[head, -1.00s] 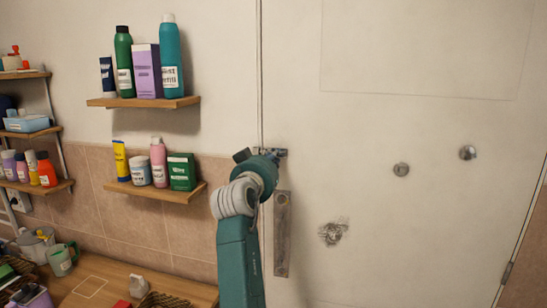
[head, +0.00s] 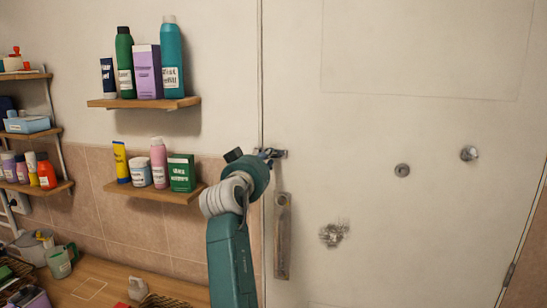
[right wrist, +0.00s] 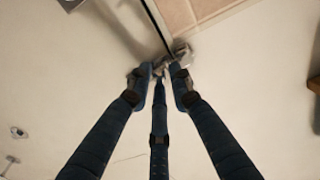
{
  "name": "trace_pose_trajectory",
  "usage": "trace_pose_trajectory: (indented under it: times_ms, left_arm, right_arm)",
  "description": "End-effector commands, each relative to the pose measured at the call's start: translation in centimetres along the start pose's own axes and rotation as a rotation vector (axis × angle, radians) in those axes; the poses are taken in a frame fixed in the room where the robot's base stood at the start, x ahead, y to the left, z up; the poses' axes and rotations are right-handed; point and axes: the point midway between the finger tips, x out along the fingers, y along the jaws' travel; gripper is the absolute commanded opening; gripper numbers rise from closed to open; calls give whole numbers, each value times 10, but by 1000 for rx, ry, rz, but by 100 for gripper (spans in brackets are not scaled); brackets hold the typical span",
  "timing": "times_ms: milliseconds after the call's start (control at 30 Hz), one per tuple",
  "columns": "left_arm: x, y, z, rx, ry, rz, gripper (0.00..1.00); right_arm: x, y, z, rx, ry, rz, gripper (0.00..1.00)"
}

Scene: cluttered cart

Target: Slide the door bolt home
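The metal door bolt (head: 279,153) is mounted at the left edge of the white door, by the seam with the wall. My right gripper (head: 268,155) is at the bolt, its fingers partly hidden by my own wrist. In the right wrist view, the right gripper's dark fingers (right wrist: 161,72) converge around the bolt's metal part (right wrist: 182,55) beside the door seam. A small gap shows between the fingertips, and I cannot tell whether they clamp the metal. My left gripper is not in view.
A long metal plate (head: 282,235) is fixed below the bolt. Two round fittings (head: 402,170) (head: 468,153) and a scuffed patch (head: 333,233) are on the door. Left of my arm, shelves (head: 155,193) hold bottles and boxes above a cluttered wooden counter (head: 180,288).

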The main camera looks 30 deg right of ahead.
Motion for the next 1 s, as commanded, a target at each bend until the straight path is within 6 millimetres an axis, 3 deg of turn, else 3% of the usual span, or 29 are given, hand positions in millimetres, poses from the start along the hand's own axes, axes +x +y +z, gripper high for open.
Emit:
trace_pose_trajectory:
  times_ms: [367,1000]
  left_arm:
    - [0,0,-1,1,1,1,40]
    - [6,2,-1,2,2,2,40]
  right_arm:
    - [-1,0,0,0,0,0,36]
    - [-32,0,1,-1,0,0,36]
